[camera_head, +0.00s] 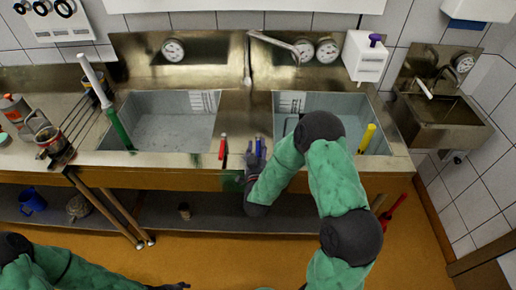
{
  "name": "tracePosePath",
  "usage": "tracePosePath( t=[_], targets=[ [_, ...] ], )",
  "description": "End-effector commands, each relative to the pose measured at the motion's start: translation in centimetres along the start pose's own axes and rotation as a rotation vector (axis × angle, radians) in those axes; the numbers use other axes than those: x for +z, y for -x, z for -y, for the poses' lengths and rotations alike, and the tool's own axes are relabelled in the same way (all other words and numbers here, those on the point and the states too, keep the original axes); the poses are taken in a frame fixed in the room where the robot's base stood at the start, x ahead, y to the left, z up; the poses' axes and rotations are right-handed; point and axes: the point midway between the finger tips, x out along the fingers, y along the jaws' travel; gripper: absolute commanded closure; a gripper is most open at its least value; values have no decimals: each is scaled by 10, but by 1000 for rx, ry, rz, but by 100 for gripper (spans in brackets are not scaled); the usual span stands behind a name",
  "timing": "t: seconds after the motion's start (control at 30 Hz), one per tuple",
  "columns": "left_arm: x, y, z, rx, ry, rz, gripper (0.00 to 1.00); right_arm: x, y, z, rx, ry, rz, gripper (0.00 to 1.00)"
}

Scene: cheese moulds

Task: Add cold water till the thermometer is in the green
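A red handle (222,147) and a blue handle (258,147) stand on the metal front strip between two basins. My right gripper (254,157) is right at the blue handle, partly covering it; I cannot tell whether its fingers are closed on it. Round dials sit on the back panel: one on the left (173,50) and a pair on the right (303,50). Their readings are too small to tell. The metal spout (272,40) points right, toward the right basin (350,103). The left basin (165,138) looks greyish inside. My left gripper (172,286) is barely visible at the bottom edge.
A green and white stick (118,128) leans in the left basin, and a yellow one (367,138) stands in the right basin. A white box with a purple knob (366,56) stands behind. A small hand sink (440,115) is at right. The floor in front is open.

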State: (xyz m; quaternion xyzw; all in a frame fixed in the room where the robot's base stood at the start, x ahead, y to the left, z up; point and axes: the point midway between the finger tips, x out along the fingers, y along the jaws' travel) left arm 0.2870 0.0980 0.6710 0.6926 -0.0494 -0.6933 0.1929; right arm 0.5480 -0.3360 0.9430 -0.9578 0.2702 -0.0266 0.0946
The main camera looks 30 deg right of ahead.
Motion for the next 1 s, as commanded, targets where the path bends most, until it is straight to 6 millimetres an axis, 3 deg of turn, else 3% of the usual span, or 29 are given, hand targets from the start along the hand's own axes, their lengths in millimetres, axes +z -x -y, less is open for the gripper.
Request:
tracePosePath(
  t=[0.03,0.13,0.17,0.47,1.0],
  targets=[
    [0,0,0,0,0,0,41,0,0,0,0,0,0,70],
    [0,0,0,0,0,0,41,0,0,0,0,0,0,99],
    [0,0,0,0,0,0,41,0,0,0,0,0,0,100],
    [0,-3,1,0,0,0,41,1,0,-3,-20,-1,5,100],
    [-1,-25,9,0,0,0,41,0,-1,-14,-243,1,54,100]
  ],
)
